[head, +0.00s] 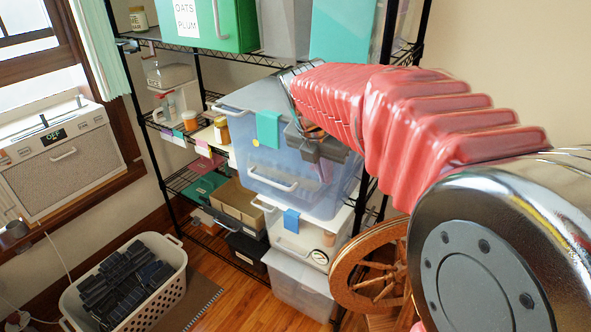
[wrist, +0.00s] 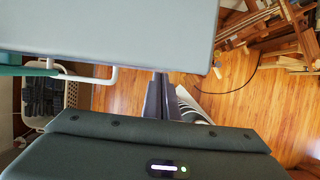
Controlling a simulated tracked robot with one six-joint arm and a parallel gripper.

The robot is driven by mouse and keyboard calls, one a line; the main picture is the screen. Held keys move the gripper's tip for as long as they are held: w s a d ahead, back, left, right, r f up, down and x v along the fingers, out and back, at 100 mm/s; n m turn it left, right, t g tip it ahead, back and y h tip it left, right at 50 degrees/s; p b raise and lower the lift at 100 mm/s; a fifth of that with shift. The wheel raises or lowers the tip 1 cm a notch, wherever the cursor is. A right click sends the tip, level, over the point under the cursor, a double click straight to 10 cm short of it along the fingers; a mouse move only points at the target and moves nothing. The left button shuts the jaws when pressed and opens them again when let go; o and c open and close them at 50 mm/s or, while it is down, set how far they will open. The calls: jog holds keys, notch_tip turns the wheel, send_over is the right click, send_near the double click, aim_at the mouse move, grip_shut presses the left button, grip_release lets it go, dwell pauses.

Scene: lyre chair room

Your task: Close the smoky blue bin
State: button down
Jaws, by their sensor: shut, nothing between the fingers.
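The smoky blue bin (head: 290,196) is a translucent blue box on the shelf rack, with a white handle on its front and a teal tag near its top. A pale blue panel (head: 255,97) lies above it, tilted; I cannot tell if it is the bin's lid. My gripper (head: 318,148) is at the bin's upper right front, shut and empty. In the wrist view the dark fingers (wrist: 160,95) are together beside a large pale grey-blue panel (wrist: 120,28) with a white handle; their tips seem partly hidden by it. Contact cannot be told.
A black wire rack (head: 205,120) holds other bins and jars. White bins (head: 300,285) stand below the blue one. A wooden spinning wheel (head: 370,270) is close on the right. A white basket of dark items (head: 165,252) is on the floor at left.

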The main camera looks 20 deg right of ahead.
jog(key=w+d, duration=0.2)
jog(key=d, duration=0.1)
jog(key=w+d, duration=0.5)
jog(key=d, duration=0.1)
jog(key=shift+w, duration=0.35)
jog(key=shift+w+d+r, duration=0.1)
jog(key=shift+w+d, duration=0.1)
jog(key=shift+d, duration=0.2)
jog(key=shift+d, duration=0.1)
jog(key=shift+s+a, duration=0.25)
jog(key=shift+a, duration=0.2)
jog(key=s+a, duration=0.2)
jog(key=a, duration=0.1)
jog(key=shift+s, duration=0.15)
jog(key=v, duration=0.9)
jog(key=shift+s+a+r, duration=0.15)
jog(key=shift+s+r, duration=0.05)
jog(key=shift+r, duration=0.15)
